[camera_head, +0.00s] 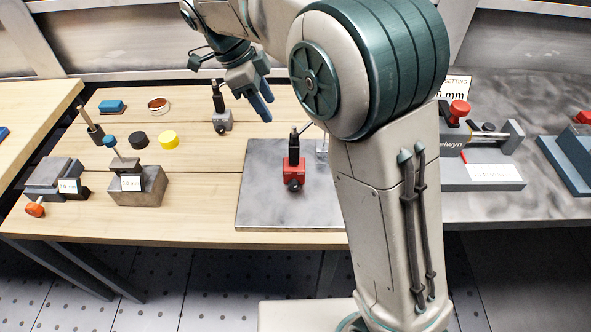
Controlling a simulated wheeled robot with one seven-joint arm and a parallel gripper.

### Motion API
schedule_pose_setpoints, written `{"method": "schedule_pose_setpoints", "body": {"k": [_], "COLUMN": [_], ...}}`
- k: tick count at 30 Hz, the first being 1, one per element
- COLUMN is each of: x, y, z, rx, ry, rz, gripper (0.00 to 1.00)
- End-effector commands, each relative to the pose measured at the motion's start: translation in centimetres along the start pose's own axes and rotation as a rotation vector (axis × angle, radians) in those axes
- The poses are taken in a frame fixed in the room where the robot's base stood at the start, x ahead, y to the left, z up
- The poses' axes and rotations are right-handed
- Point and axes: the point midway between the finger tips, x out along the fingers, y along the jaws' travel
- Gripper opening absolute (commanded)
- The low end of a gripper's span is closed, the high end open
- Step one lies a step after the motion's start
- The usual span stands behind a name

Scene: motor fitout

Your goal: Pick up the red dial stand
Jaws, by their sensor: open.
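The red dial stand (293,172) stands upright on a grey metal plate (262,205) on the wooden bench. It has a red block base and a black post, with a thin rod near the top. My gripper (262,108) is open and empty, with blue fingers pointing down. In the picture it is above and to the left of the red stand, apart from it. A similar stand with a grey base (222,121) is left of my gripper. My arm hides the right part of the plate.
Left on the bench are a black disc (139,139), a yellow disc (169,140), a copper ring (158,104), a blue block (113,107), a grey vise (52,178) and a labelled block (138,187). A grey fixture with a red knob (460,110) is at right. The plate's front left is clear.

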Motion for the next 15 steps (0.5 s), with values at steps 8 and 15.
{"method": "schedule_pose_setpoints", "body": {"k": [8, 15], "x": [5.2, 7.9], "y": [0.1, 0.1], "z": [-0.1, -0.1], "rx": [0.004, 0.004], "ry": [0.002, 0.000], "rz": [0.005, 0.000], "gripper": [0.49, 0.49]}}
